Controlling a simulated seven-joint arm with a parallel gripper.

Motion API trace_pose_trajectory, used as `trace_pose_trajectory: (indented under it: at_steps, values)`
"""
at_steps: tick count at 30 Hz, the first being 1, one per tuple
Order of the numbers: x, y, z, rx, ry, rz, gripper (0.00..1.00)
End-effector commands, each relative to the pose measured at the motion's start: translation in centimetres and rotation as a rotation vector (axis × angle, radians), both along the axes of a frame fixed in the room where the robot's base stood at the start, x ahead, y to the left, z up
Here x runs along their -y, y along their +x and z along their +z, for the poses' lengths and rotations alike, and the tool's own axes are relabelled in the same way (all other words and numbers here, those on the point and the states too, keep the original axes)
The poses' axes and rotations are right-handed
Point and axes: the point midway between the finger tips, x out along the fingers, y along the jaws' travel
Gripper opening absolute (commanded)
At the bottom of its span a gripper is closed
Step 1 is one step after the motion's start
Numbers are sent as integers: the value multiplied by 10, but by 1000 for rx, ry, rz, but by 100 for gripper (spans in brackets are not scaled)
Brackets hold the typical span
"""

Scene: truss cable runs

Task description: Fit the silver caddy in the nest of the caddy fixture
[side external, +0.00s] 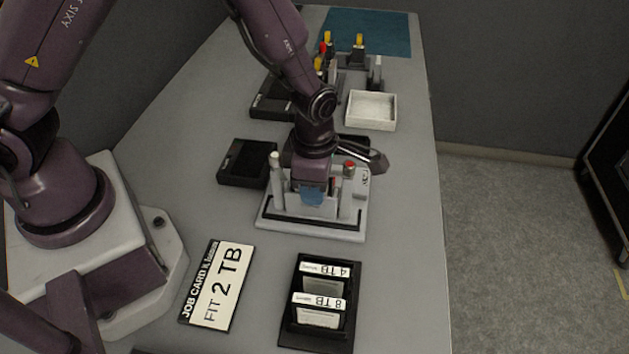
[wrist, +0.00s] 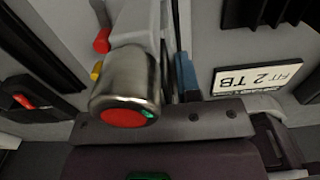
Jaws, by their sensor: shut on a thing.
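The caddy fixture (side external: 335,231) is a light grey base with a dark groove, a white-tipped post at left and a red-capped post at right. My gripper (side external: 313,196) points down between the posts, its blue finger pad low over the fixture. It is shut on a thin thing, taken to be the silver caddy, which is mostly hidden by the fingers; I cannot tell whether it is seated in the nest. In the wrist view a blue pad of my gripper (wrist: 186,76) shows beside a silver, red-topped cylinder (wrist: 125,95).
A black rack (side external: 317,338) with drives labelled 4 TB and 8 TB stands in front. A job card (side external: 217,284) reads FIT 2 TB. Black trays (side external: 246,163) lie left and behind; a white tray (side external: 371,110) and coloured-topped items are further back. The table's right strip is clear.

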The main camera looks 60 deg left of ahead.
Motion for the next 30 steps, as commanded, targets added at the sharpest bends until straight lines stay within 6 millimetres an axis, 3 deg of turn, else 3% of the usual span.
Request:
trace_pose_trajectory:
  at_steps: [12,13,16,22,25,30]
  values:
    - [0,0,-3,1,0,1,9]
    - [0,0,-3,1,0,1,36]
    - [0,0,-3,1,0,1,59]
    - [0,0,-3,1,-1,1,61]
    - [0,0,-3,-1,1,1,78]
    - [0,0,-3,0,0,1,78]
